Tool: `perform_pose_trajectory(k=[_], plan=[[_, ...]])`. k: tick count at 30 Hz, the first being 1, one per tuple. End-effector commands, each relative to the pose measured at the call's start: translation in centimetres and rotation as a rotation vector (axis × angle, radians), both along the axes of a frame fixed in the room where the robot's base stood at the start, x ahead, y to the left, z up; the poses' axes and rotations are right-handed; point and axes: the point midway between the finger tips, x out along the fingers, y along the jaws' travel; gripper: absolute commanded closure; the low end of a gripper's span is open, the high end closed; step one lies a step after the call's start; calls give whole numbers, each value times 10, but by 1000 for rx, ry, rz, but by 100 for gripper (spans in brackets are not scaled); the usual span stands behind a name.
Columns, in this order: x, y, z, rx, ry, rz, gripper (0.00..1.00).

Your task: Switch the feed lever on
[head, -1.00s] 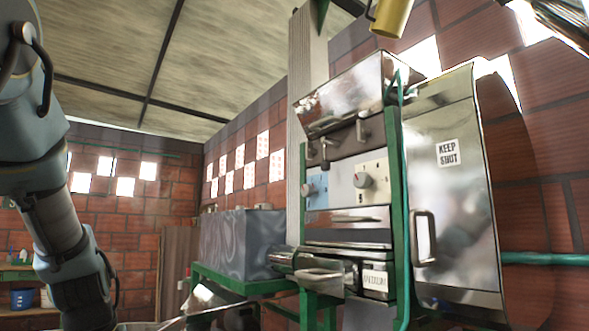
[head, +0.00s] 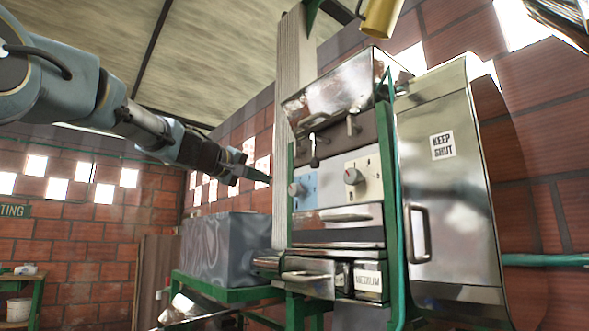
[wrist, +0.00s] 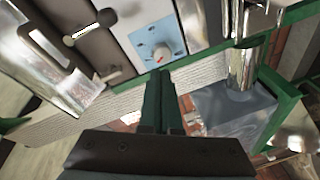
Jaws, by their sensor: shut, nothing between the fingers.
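No label shows which one is the feed lever. My gripper (head: 266,178) is shut and empty, left of the panel and apart from the levers. In the wrist view its green fingers (wrist: 160,98) lie together, below the blue dial plate (wrist: 156,42).
A blue-plate knob (head: 296,189) and a white-plate knob (head: 353,177) sit below the levers. A steel door (head: 450,200) marked KEEP SHUT is at right. Green frame posts (head: 390,200) flank the panel. A grey box (head: 218,245) stands low at left.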

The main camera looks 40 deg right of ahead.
Motion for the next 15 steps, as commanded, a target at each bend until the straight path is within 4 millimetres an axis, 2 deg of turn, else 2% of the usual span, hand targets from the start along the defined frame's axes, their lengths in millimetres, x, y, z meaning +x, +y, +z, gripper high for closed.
perform_pose_trajectory(k=[1,3,6,9,15], plan=[[-10,-6,21,-52,0,-25,100],[-21,-10,42,-104,4,-51,100],[-30,-12,60,-147,7,-72,100],[-33,-13,66,-161,9,-80,100],[-33,-13,66,-160,9,-80,100]])
